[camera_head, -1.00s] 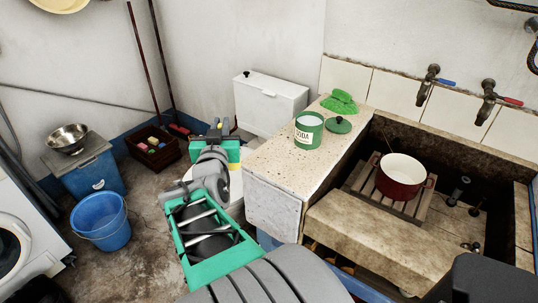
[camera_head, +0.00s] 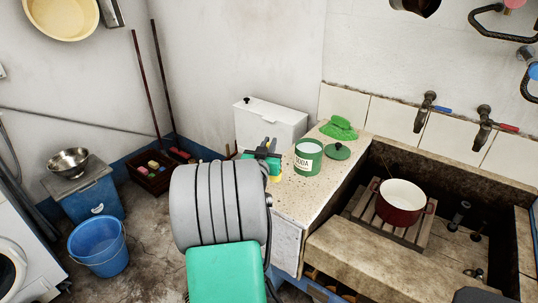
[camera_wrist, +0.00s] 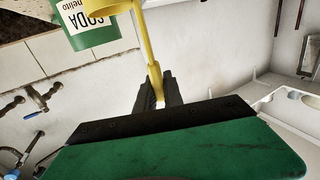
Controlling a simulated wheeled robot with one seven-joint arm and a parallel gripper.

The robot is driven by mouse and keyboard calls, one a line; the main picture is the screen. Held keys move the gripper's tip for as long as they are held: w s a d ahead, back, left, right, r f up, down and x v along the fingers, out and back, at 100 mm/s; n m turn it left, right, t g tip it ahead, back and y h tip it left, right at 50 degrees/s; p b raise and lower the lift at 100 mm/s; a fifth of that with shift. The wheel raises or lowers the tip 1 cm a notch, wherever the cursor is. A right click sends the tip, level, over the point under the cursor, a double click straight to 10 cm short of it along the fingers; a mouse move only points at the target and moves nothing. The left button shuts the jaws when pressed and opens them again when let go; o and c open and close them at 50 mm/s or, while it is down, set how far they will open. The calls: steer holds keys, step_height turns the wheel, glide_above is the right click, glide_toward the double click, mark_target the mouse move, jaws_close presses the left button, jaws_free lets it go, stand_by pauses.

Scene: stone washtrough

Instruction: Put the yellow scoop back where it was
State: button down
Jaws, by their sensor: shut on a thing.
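The yellow scoop (camera_wrist: 151,58) is held by its handle in my gripper (camera_wrist: 157,92), its cup at the top of the wrist view, overlapping the soda tin (camera_wrist: 92,28). In the head view my gripper (camera_head: 263,149) is over the left edge of the stone counter (camera_head: 290,205), just left of the green soda tin (camera_head: 307,158). The tin stands upright and open, with white powder inside. Its green lid (camera_head: 337,151) lies to its right. My arm hides much of the scoop in the head view.
A green cloth (camera_head: 340,129) lies behind the tin. A red pot (camera_head: 402,201) stands on a wooden rack in the stone trough at right. Taps (camera_head: 425,111) project from the tiled wall. A white cistern (camera_head: 270,122) is behind my gripper. A blue bucket (camera_head: 97,247) stands on the floor.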

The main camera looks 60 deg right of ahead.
steer(key=shift+w+d+f, duration=0.15)
steer(key=shift+d+f, duration=0.05)
steer(key=shift+f, duration=0.85)
steer(key=shift+w+d+f, duration=0.1)
steer(key=shift+d+f, duration=0.05)
steer(key=shift+f, duration=0.95)
steer(key=shift+f+b, duration=0.15)
steer(key=shift+b, duration=0.15)
steer(key=c, duration=1.5)
jaws_free()
steer(key=shift+o, duration=0.2)
